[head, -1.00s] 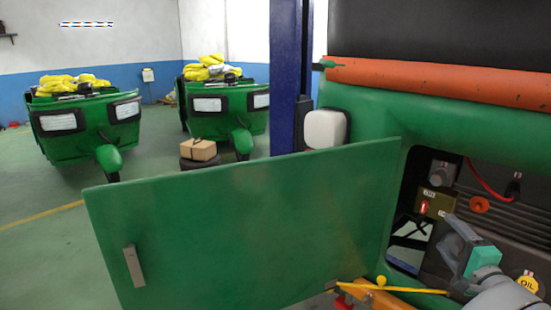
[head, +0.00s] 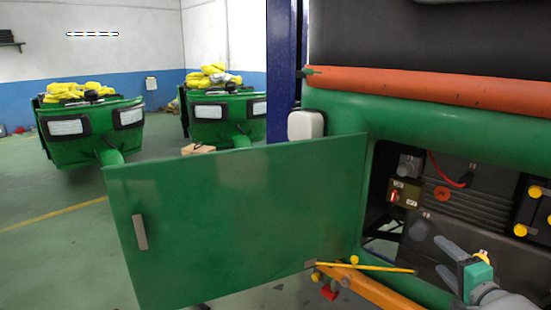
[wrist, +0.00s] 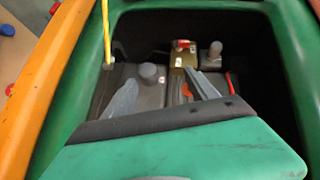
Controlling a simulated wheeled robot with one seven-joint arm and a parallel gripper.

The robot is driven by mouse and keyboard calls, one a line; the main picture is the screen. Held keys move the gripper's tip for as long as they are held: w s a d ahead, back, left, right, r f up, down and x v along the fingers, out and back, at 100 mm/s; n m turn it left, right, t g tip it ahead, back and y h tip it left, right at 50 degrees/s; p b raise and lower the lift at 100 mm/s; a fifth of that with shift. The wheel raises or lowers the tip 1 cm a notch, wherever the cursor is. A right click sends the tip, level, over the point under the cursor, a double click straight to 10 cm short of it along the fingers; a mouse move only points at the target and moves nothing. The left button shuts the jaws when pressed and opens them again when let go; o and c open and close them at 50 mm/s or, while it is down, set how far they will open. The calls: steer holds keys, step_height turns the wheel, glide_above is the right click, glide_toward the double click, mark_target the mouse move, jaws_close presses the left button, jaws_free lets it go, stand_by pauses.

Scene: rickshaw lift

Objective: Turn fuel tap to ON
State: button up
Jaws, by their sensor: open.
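A small olive-brass box (head: 406,190) with a red lever (head: 394,197), apparently the fuel tap, is mounted inside the open compartment of the green rickshaw. The lever looks roughly upright; its markings are too small to read. In the wrist view the box (wrist: 184,60) and its red part (wrist: 182,44) sit at the upper middle, beyond the fingers. My gripper (head: 447,252) is at the compartment opening, below and right of the tap, apart from it. In the wrist view my gripper (wrist: 162,92) has its two grey fingers spread, with nothing held between them.
The green hatch door (head: 240,215) hangs open to the left. A yellow rod (head: 370,267) and an orange bar (head: 385,297) lie along the lower opening edge. A red cable (head: 447,172) and yellow knobs (head: 535,191) are inside. Two green rickshaws (head: 92,130) stand behind.

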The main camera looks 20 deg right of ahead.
steer(key=s+a+f+n+g+y, duration=0.1)
steer(key=s+f+g, duration=0.2)
steer(key=f, duration=0.5)
steer(key=s+a+f+n+g+y, duration=0.1)
steer(key=s+a+f+n+g, duration=0.2)
steer(key=f, duration=0.5)
steer(key=s+a+f+g+y, duration=0.3)
steer(key=s+a+f+g, duration=0.3)
steer(key=s, duration=0.3)
steer(key=w+a+r+n, duration=0.4)
steer(key=w+a+n, duration=0.1)
steer(key=a, duration=0.6)
steer(key=w+a+r+n+p, duration=0.1)
steer(key=w+a+r+n, duration=0.3)
steer(key=a, duration=0.7)
steer(key=w+a+r+n+p, duration=0.1)
steer(key=w+a+r+n, duration=0.3)
steer(key=a, duration=0.7)
steer(key=w+n, duration=0.2)
steer(key=w, duration=0.1)
steer(key=shift+a, duration=0.15)
steer(key=shift+w+r, duration=0.1)
